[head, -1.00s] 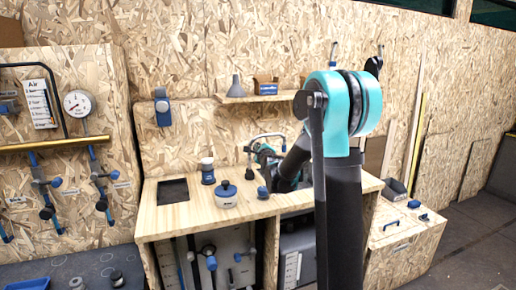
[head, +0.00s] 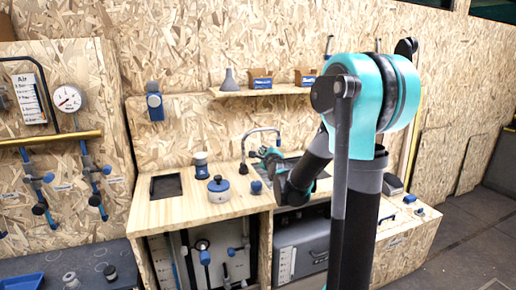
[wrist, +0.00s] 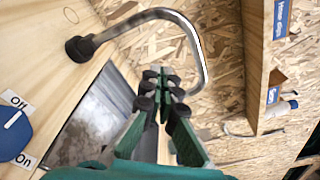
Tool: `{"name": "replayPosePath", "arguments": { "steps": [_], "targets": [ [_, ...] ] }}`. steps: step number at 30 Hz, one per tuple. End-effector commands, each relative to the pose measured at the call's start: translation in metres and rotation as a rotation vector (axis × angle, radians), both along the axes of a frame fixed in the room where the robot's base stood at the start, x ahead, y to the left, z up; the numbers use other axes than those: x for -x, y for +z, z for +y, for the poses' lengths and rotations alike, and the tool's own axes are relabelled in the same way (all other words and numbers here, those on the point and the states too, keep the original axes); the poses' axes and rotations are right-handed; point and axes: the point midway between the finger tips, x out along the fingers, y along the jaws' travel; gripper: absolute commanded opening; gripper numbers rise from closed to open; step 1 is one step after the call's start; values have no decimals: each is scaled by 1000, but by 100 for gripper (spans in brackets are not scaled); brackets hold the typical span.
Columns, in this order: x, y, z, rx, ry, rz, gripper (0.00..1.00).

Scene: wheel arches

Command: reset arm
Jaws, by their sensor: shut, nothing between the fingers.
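My arm rises at the right of the head view, and its forearm reaches back toward the wooden counter (head: 215,212). My gripper (head: 264,154) shows small above the counter, near the sink and the curved metal faucet (head: 262,131). In the wrist view my gripper's green fingers with black pads (wrist: 160,80) are together and empty. The faucet (wrist: 195,40) arcs just beyond the fingertips; I cannot tell if they touch. The sink basin (wrist: 92,120) lies to the left of the fingers.
A shelf (head: 238,92) above holds a funnel (head: 229,78) and small boxes (head: 260,79). A blue On/Off knob (wrist: 14,132) is near the sink. Open floor (head: 455,235) lies at right.

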Motion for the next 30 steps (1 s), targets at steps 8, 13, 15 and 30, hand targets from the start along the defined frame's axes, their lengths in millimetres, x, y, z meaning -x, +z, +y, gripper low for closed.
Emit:
{"name": "replayPosePath", "arguments": {
  "steps": [8, 13, 15, 30],
  "targets": [
    [45, -29, -13, 470, 97, 102, 0],
    [95, -63, -28, 924, 256, 196, 0],
    [117, -78, -37, 1102, 339, 231, 0],
    [252, -148, -85, 1905, 970, 330, 0]
  ]
}}
